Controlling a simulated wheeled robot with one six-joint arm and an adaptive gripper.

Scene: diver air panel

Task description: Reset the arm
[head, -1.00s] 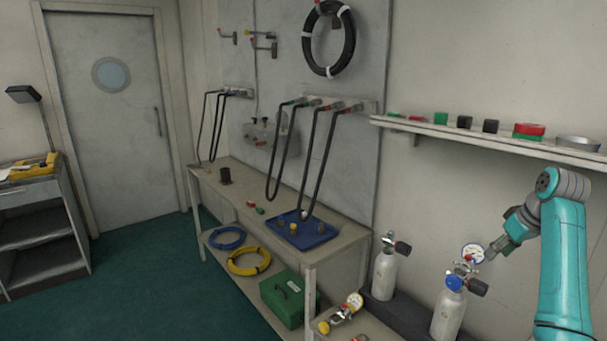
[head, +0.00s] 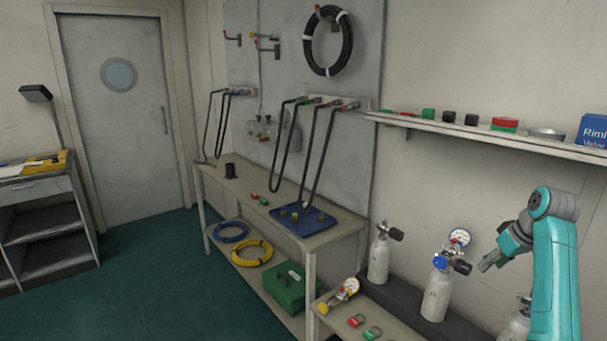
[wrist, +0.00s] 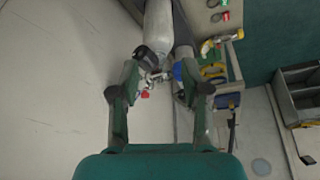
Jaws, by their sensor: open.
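My arm (head: 556,270) stands at the right of the head view, with its elbow bent. My gripper (head: 487,263) points left and down, apart from the nearby grey cylinder (head: 437,290) with a blue collar and a gauge (head: 459,238) on top. In the wrist view my gripper (wrist: 158,95) has its two fingers spread with nothing between them. A cylinder (wrist: 158,25) and its black valve knob (wrist: 147,57) show beyond the fingers.
Another cylinder (head: 379,258) stands to the left, and one more (head: 517,325) is partly cut off at lower right. A wall shelf (head: 470,130) with small parts runs above. A workbench (head: 345,232) holds a blue tray (head: 305,222). The floor at left is clear.

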